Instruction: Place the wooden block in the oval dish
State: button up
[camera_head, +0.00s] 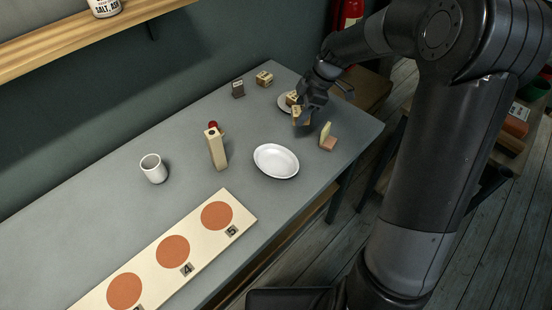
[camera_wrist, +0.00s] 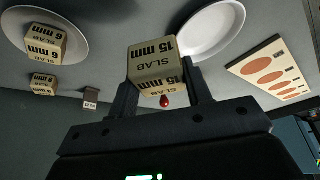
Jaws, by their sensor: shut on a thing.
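My gripper (camera_head: 306,104) is shut on a wooden block (camera_wrist: 157,62) marked "SLAB 15 mm". The block also shows under my gripper in the head view (camera_head: 300,116), over the far right part of the table. Its clearance above the table is hard to tell. The white oval dish (camera_head: 276,161) lies nearer and to the left of the held block, and looks empty. In the wrist view the oval dish (camera_wrist: 238,33) is beyond the block at the upper right, partly hidden by the block and a finger.
A round plate (camera_wrist: 80,45) holds another block (camera_wrist: 46,43) marked "6 mm". Another block (camera_head: 264,78) and a grey piece (camera_head: 238,89) stand behind. A pale upright piece (camera_head: 325,134), wooden post (camera_head: 216,150) and cup (camera_head: 153,169) stand around the dish. A board with orange discs (camera_head: 250,216) lies in front.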

jog(key=s+d+n+g+h, duration=0.1)
jog(key=s+d+n+g, duration=0.25)
jog(key=s+n, duration=0.6)
jog(key=m, duration=0.1)
send_over(272, 168)
jog(key=w+d, duration=0.1)
jog(key=shift+t, duration=0.35)
notch_tip(272, 168, down, 6)
jog(key=shift+w+d+f, duration=0.1)
jog(key=shift+f, duration=1.9)
jog(key=shift+f, duration=0.15)
jog(key=o, duration=1)
